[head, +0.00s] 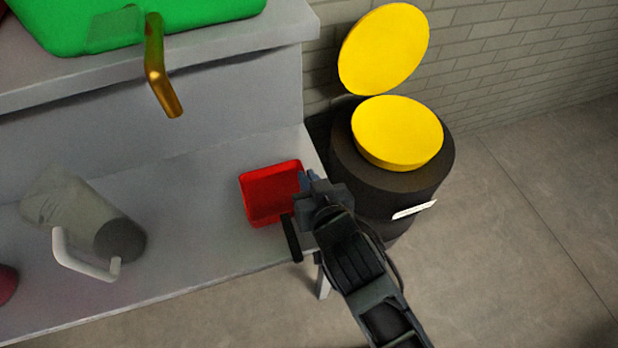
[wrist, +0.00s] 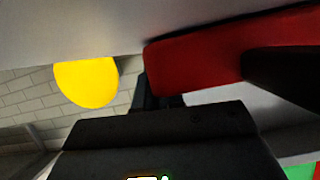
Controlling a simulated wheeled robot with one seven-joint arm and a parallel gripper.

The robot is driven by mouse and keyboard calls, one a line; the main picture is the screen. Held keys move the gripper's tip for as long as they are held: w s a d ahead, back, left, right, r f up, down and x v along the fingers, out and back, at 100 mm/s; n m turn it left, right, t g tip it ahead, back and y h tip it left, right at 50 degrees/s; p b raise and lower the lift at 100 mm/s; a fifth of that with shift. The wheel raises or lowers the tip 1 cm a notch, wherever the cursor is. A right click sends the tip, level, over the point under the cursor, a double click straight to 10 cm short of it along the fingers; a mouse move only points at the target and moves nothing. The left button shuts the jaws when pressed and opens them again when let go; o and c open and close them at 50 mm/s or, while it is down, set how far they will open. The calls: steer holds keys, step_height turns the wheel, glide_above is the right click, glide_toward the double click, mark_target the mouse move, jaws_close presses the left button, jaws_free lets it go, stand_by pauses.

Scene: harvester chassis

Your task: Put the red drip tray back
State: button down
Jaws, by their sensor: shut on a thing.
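The red drip tray (head: 268,192) is a shallow square tray at the right end of the grey lower shelf in the head view. My gripper (head: 298,203) is at the tray's right side, shut on it. In the wrist view the red tray (wrist: 200,58) fills the upper right, with a dark finger (wrist: 285,72) across it. Whether the tray touches the shelf or is held just above it, I cannot tell. Part of its right edge is hidden by my gripper.
A brass spout (head: 160,75) under a green container (head: 130,20) overhangs the upper ledge. A translucent jug (head: 85,220) with a white handle lies to the left. A dark bin (head: 390,185) with yellow discs (head: 397,132) stands right of the shelf. The shelf between jug and tray is clear.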

steer(key=shift+f, duration=0.15)
steer(key=c, duration=1.3)
jaws_free()
steer(key=shift+o, duration=0.2)
steer(key=b+v, duration=0.1)
steer(key=v, duration=1.1)
steer(key=shift+d, duration=0.1)
